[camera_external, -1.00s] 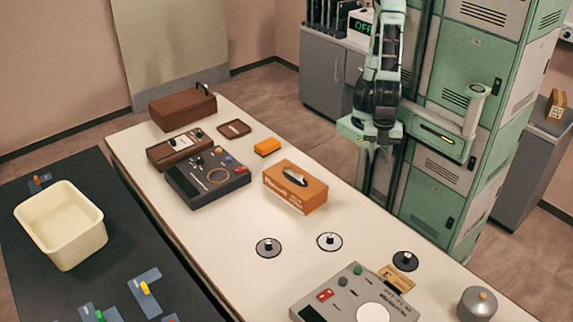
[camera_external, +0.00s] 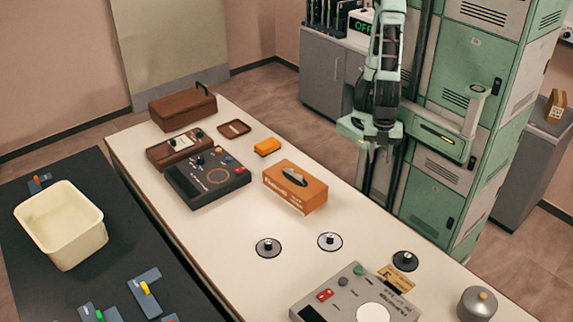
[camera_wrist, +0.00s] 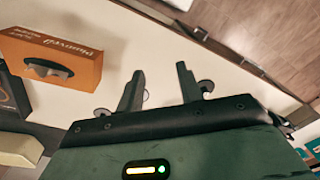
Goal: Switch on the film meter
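No label reading "film meter" is legible, so I cannot tell which device it is. A grey device (camera_external: 343,301) with a red rocker switch (camera_external: 325,295), a green button and a white disc sits at the front of the white table. A dark device (camera_external: 207,182) with knobs, coloured buttons and a ring lies farther back on the left. My gripper (camera_external: 366,153) is in the air at the table's right edge, apart from both devices. In the wrist view, its two fingers (camera_wrist: 160,87) stand wide apart with nothing between them.
An orange tissue box (camera_external: 312,195) stands mid-table, beyond several round black-knobbed discs (camera_external: 268,248). A brown box (camera_external: 183,108) is at the far end. A cream bin (camera_external: 62,240) stands on the dark table. A metal cylinder (camera_external: 477,304) is front right.

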